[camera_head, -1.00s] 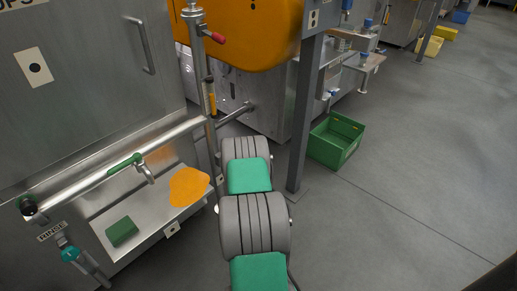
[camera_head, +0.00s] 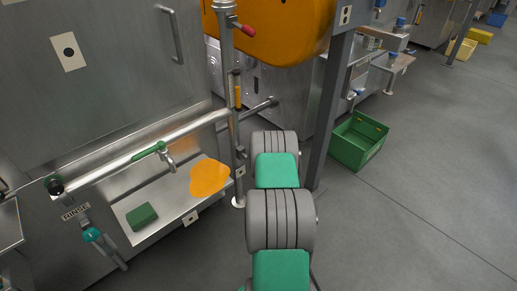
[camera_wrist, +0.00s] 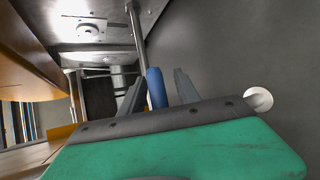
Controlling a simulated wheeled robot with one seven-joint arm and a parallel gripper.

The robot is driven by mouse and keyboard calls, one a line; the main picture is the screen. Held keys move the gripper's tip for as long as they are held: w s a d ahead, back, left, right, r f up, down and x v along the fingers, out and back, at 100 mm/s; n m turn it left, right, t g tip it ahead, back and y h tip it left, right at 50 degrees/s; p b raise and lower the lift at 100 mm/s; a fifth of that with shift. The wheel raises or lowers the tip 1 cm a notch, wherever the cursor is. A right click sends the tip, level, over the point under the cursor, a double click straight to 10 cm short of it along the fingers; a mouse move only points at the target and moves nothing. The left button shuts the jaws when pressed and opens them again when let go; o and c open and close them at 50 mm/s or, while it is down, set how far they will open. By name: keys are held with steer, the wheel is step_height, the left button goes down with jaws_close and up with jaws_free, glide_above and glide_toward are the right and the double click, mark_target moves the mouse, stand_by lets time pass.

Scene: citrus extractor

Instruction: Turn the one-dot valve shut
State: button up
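A plate with one dot (camera_head: 68,52) is on the steel machine at the left of the head view. A red-handled valve (camera_head: 243,29) sits on the upright pipe to its right. I cannot tell for sure which valve the one-dot plate marks. My gripper (camera_wrist: 158,88) shows in the wrist view with its two grey fingers apart. A blue rounded handle-like piece (camera_wrist: 156,88) appears between or behind the fingers; contact is not clear. In the head view my arm hides the gripper.
A teal-handled valve (camera_head: 92,235) is by the RINSE label (camera_head: 75,212). A green grip (camera_head: 149,150) is on the slanted pipe. A grey post (camera_head: 328,120) and green crate (camera_head: 358,141) stand right.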

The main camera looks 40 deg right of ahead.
steer(key=p+v, duration=0.3)
steer(key=v, duration=0.5)
steer(key=shift+f, duration=0.1)
